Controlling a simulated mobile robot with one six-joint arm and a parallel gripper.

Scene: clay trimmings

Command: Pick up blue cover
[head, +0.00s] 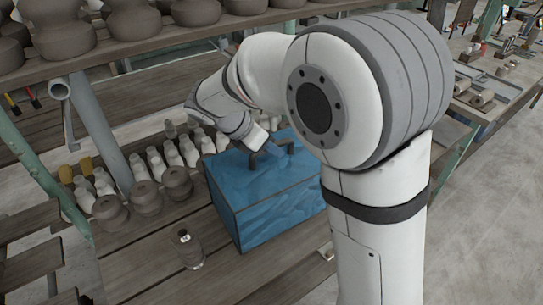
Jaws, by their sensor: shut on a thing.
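The blue cover (272,206) is box-shaped with dark edges and a dark handle on top. It sits on the wooden bench, right of the small pots, in the head view. My gripper (262,152) is at the top of the cover, at the handle, and is shut on it. The fingertips are small and partly hidden by my wrist. My arm hides the cover's right and back parts. I cannot tell whether the cover is raised off the bench.
Several small white figures (172,153) and grey pots (177,184) stand left of the cover. An upper shelf (150,45) with large clay pots runs along the back. Bare bench (225,281) shows in front.

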